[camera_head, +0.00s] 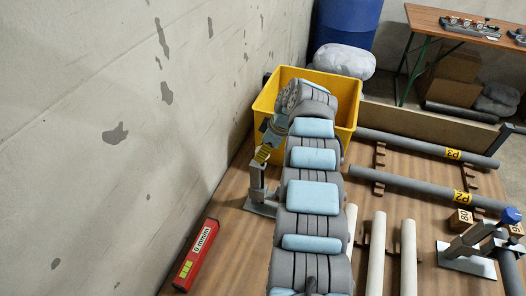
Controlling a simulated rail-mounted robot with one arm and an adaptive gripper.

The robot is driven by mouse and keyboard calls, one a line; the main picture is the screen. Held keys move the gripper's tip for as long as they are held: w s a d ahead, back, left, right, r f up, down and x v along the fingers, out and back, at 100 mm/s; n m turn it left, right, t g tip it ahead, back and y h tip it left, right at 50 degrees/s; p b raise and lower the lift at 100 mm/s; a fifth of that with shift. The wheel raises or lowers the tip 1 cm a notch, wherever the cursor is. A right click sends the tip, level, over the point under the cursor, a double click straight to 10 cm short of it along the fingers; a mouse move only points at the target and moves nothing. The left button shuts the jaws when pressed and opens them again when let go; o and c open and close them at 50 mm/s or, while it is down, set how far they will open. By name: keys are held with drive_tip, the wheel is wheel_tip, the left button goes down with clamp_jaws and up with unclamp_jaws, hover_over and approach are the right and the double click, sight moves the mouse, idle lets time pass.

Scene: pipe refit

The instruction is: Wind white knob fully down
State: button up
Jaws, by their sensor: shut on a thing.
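My gripper (264,150) reaches down from the end of my arm to the top of a grey clamp stand (257,184), left of the arm. Its yellow-and-black striped fingers are shut at the stand's top, where the white knob sits. The knob itself is hidden by the fingers, and its height cannot be told. The stand is upright on a flat grey base plate, partly covered by my arm.
A yellow bin (355,108) stands just behind the gripper. A red level (196,254) lies near the left wall. Pipes P2 (420,187) and P3 (425,143) and pale pipes (408,257) lie right. A second clamp stand (468,262) has a blue knob (511,215).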

drive_tip(key=o, duration=1.2)
drive_tip(key=shift+a, duration=0.1)
drive_tip(key=shift+r, duration=0.2)
drive_tip(key=v, duration=1.1)
drive_tip(key=shift+d+r, duration=0.3)
